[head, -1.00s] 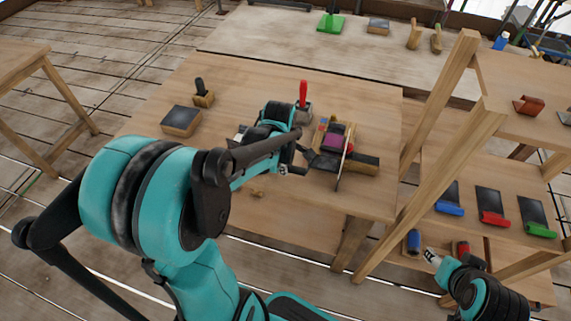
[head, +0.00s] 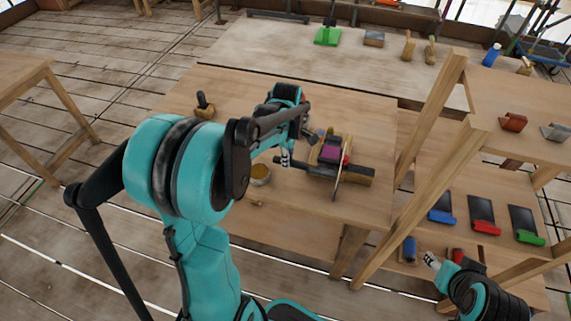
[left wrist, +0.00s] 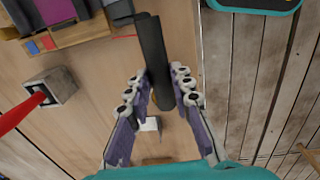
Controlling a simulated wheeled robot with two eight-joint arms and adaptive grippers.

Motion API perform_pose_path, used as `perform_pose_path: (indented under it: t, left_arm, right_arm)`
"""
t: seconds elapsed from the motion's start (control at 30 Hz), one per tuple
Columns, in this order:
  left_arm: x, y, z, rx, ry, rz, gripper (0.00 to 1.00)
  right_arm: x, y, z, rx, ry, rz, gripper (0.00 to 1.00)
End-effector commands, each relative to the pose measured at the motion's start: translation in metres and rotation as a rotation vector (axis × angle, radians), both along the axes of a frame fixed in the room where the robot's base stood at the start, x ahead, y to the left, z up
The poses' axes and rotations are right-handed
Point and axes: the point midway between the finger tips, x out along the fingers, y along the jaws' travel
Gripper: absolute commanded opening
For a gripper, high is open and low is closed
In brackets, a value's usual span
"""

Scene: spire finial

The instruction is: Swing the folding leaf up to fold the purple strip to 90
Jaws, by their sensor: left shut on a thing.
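The purple strip (head: 330,153) sits on the bending device on the table, just right of my left gripper in the head view. A dark bar (left wrist: 156,60) runs from the device between the fingers of my left gripper (left wrist: 158,100) in the left wrist view. My left gripper (head: 286,158) is shut on this bar. The leaf's exact angle is too small to tell. My right gripper (head: 431,260) is at the lower right, away from the device; its finger gap is unclear.
A round container (head: 260,175) stands left of the device. The table's front edge is near.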

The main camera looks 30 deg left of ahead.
Motion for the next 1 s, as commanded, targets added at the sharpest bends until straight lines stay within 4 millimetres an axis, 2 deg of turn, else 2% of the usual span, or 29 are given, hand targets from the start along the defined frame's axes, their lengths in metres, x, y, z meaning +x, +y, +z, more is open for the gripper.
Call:
perform_pose_path:
  t: [0.03, 0.43, 1.0]
  left_arm:
    - [0.01, 0.002, 0.005, 0.003, -0.013, 0.0, 0.0]
    - [0.05, 0.012, 0.019, 0.003, -0.013, -0.001, 0.0]
    - [0.104, 0.024, 0.015, 0.002, -0.01, -0.001, 0.0]
  right_arm:
    - [0.0, 0.0, 0.004, 0.0, 0.0, 0.0, 0.47]
    - [0.0, 0.0, 0.018, 0.0, 0.0, 0.0, 0.47]
    - [0.0, 0.0, 0.024, 0.0, 0.0, 0.0, 0.47]
